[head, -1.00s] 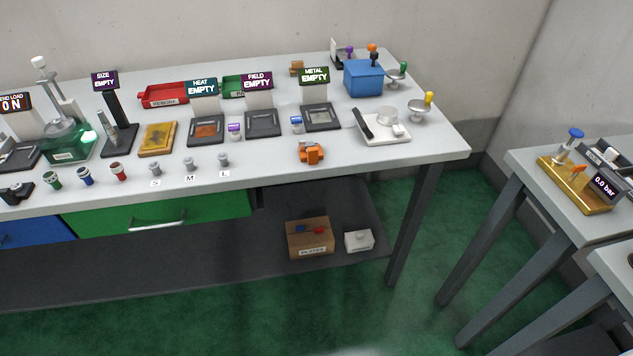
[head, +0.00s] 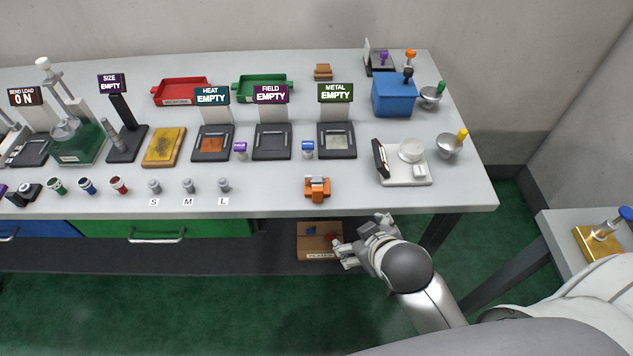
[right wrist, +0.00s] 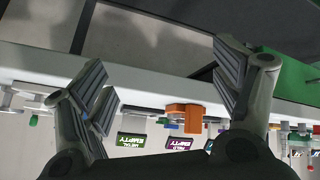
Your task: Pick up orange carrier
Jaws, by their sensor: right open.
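The orange carrier (head: 317,188) sits on the white bench top near its front edge, below the METAL station. In the right wrist view the orange carrier (right wrist: 184,117) shows between my fingers, some way beyond them, with the picture upside down. My right gripper (head: 358,240) is open and empty. In the head view it is in front of the bench's front edge, below and right of the carrier, apart from it. The right gripper's two fingers also show large in the right wrist view (right wrist: 165,85). My left gripper is not in view.
A balance-like white device (head: 404,172) stands right of the carrier, and a blue box (head: 394,97) behind it. A brown box (head: 318,241) lies on the lower shelf. Bench front right is clear.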

